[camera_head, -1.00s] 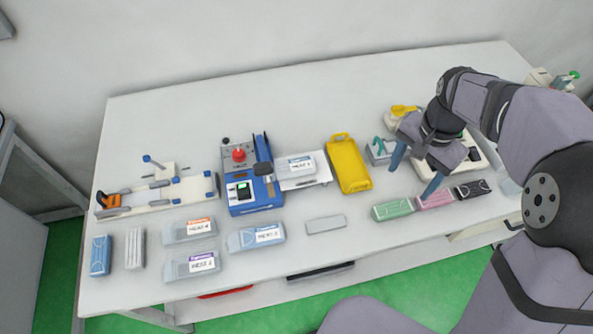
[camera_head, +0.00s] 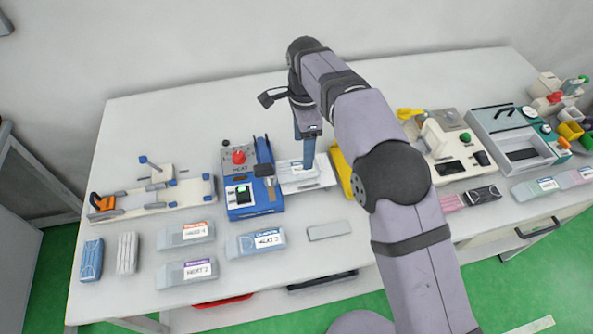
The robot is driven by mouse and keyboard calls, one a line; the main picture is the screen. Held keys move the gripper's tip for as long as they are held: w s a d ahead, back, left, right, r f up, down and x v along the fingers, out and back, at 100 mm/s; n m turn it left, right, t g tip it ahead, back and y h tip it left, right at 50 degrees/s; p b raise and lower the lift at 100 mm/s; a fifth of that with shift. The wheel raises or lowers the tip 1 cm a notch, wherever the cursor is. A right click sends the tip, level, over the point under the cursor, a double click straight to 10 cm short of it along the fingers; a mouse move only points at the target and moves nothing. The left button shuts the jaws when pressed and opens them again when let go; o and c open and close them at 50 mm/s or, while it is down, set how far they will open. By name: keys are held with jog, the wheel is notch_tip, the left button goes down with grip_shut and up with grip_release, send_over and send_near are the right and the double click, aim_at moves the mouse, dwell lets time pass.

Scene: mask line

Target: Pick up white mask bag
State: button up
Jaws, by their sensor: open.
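The white mask bag (camera_head: 127,253) lies flat near the left front of the table, just right of a blue mask bag (camera_head: 92,260). My gripper (camera_head: 307,166) is far to its right, pointing down over the white tray (camera_head: 323,180) of the blue machine. Its fingers line up in this view, so the gap between them is hard to see. It is open. A labelled pack (camera_head: 292,170) lies on that tray, partly behind the fingers; whether they touch it cannot be told.
The blue machine (camera_head: 243,185) and a white sliding fixture (camera_head: 155,197) stand behind the front row. My arm covers much of a yellow tray (camera_head: 341,172).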

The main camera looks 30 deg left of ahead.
aim_at(291, 172)
jog(key=shift+s+f+p, duration=0.1)
jog(key=shift+f+p, duration=1.4)
jog(key=shift+f, duration=2.1)
jog(key=c, duration=1.1)
